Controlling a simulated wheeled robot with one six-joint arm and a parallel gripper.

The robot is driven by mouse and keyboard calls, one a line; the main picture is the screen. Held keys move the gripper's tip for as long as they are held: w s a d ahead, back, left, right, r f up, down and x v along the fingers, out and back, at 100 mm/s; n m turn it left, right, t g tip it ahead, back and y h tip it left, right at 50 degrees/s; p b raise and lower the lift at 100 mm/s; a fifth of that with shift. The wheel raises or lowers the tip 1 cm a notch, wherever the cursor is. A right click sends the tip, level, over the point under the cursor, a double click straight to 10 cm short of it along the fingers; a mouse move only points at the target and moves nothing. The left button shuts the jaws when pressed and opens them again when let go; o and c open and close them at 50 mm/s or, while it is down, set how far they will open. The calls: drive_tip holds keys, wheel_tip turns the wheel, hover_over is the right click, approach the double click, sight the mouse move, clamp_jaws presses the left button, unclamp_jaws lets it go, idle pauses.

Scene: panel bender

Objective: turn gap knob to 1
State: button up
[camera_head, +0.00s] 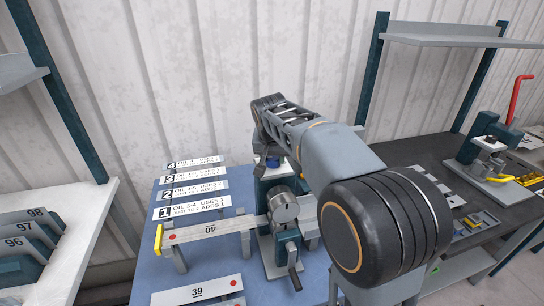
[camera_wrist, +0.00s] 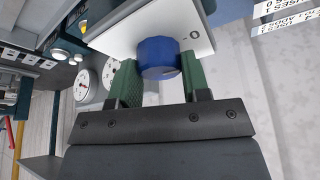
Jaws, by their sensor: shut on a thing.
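The gap knob (camera_wrist: 158,58) is a blue round knob on a white plate (camera_wrist: 122,36) in the wrist view. A small 0 mark is printed on the plate to the right of the knob. My gripper (camera_wrist: 158,72) has its two green fingers on either side of the knob and is shut on it. The knob's pointer and the other plate numbers cannot be made out. In the head view my arm reaches down to the bender (camera_head: 277,187), and the knob is mostly hidden behind my gripper (camera_head: 265,155).
Two round dials (camera_wrist: 82,84) show at left in the wrist view. In the head view, numbered white cards (camera_head: 196,185) lie on the blue table (camera_head: 165,281). A bar marked 40 (camera_head: 193,234) extends left from the bender. A red-handled press (camera_head: 490,150) stands at right.

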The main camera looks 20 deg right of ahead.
drive_tip(key=m+h, duration=0.1)
drive_tip(key=m, duration=0.1)
drive_tip(key=m+g, duration=0.1)
drive_tip(key=m, duration=0.2)
drive_tip(key=shift+w+a+h, duration=0.1)
drive_tip(key=shift+h, duration=0.3)
drive_tip(key=m, duration=0.2)
drive_tip(key=m+g, duration=0.1)
drive_tip(key=m, duration=0.2)
drive_tip(key=shift+g+h+p, duration=0.3)
drive_tip(key=shift+h, duration=0.1)
drive_tip(key=shift+m, duration=0.3)
drive_tip(key=o, duration=0.9)
drive_tip(key=shift+o, duration=0.2)
drive_tip(key=p+v, duration=0.1)
drive_tip(key=v, duration=1.3)
drive_tip(key=shift+w, duration=0.2)
drive_tip(key=shift+s+f, duration=0.1)
